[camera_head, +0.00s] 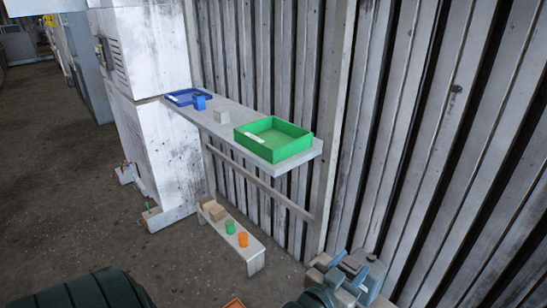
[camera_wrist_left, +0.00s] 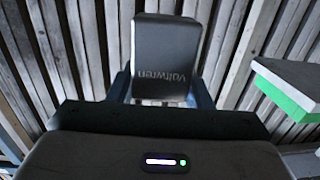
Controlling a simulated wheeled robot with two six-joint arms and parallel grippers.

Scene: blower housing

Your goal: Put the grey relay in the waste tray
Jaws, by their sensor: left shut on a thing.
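My left gripper (camera_head: 343,274) is at the lower right in the head view, in front of and below the shelf. In the left wrist view, the left gripper (camera_wrist_left: 162,90) is shut on a dark grey block with lettering, the grey relay (camera_wrist_left: 165,50). The relay is held clear of the shelf. A green tray (camera_head: 272,149) stands on the right end of the shelf, and a blue tray (camera_head: 176,102) lies at its left end. Both carry white labels too small to read, so I cannot tell which is the waste tray. My right gripper is not in view.
A low bench (camera_head: 250,252) below carries brown blocks, a green piece and an orange piece. A corrugated wall (camera_head: 430,130) stands behind.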

